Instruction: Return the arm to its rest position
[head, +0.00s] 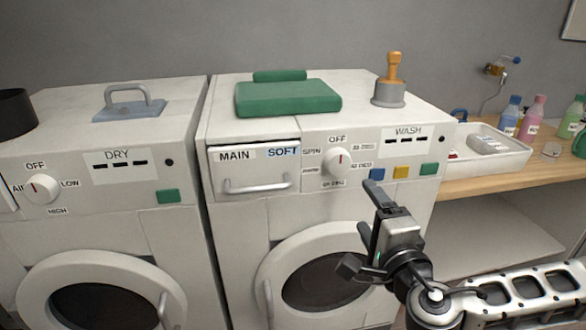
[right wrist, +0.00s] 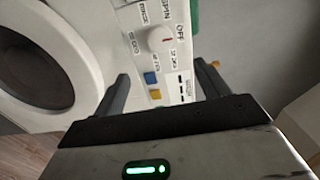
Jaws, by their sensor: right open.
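My right gripper (head: 370,207) is open and empty in front of the washing machine (head: 240,232), at its right side below the coloured buttons. In the right wrist view its two fingers (right wrist: 168,88) stand wide apart, with the washer's panel beyond them. My right arm comes in from the lower right, in front of the shelf under the counter. My left gripper is not in view.
A dryer (head: 190,230) stands left of the washer. The washer's drawer (head: 257,187) looks shut, and its round door (head: 272,260) is below. A counter (head: 480,184) with a white tray (head: 512,160) and bottles is at right.

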